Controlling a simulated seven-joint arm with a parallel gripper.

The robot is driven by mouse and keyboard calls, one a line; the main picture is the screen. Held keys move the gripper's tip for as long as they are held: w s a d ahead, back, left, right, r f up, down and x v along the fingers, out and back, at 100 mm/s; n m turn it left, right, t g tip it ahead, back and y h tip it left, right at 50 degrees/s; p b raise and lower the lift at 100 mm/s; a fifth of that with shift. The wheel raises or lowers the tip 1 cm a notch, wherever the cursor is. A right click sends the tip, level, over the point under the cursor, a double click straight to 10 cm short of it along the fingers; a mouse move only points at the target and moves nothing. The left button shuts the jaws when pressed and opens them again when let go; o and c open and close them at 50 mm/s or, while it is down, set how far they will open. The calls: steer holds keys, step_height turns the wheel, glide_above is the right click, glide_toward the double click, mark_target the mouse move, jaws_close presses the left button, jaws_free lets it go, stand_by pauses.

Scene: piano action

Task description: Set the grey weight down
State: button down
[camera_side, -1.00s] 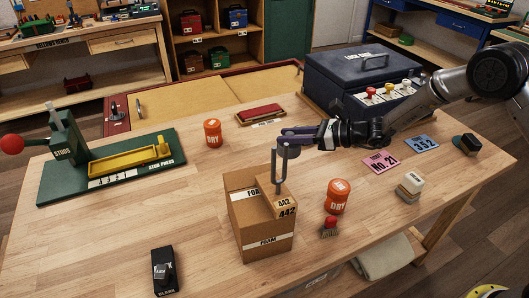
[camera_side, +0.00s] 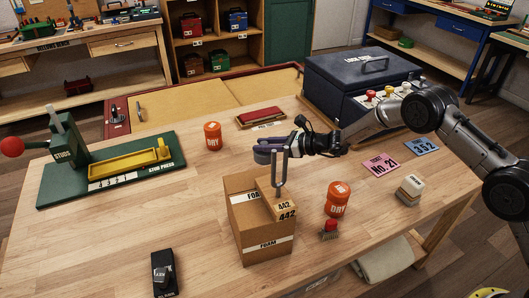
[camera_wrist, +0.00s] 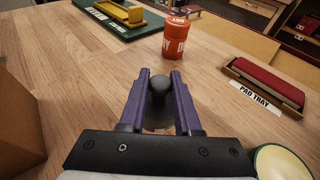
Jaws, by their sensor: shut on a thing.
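The grey weight (camera_wrist: 158,88) shows as a dark rounded knob between my purple fingers in the wrist view. My gripper (camera_wrist: 160,95) is shut on it. In the side view my gripper (camera_side: 268,146) points left, behind the tuning fork (camera_side: 280,175), and the grey weight (camera_side: 262,157) is partly hidden by the fingers. It is behind the foam box in that view. I cannot tell whether its base touches the wooden table (camera_side: 190,215).
The foam box (camera_side: 262,245) and the fork's 442 block stand in front. An orange tin (camera_side: 212,136) and the red-topped pad tray (camera_side: 260,116) are behind. The green stud press (camera_side: 110,170) is at left. Bare table lies between tin and box.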

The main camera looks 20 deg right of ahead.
steer(key=shift+f, duration=1.15)
steer(key=shift+f, duration=0.2)
steer(key=c, duration=0.9)
jaws_free()
steer(key=shift+s+f, duration=0.1)
steer(key=shift+f, duration=0.2)
steer(key=o, duration=0.3)
steer(key=shift+d+r, duration=0.1)
steer(key=shift+r, duration=0.1)
steer(key=v, duration=1.2)
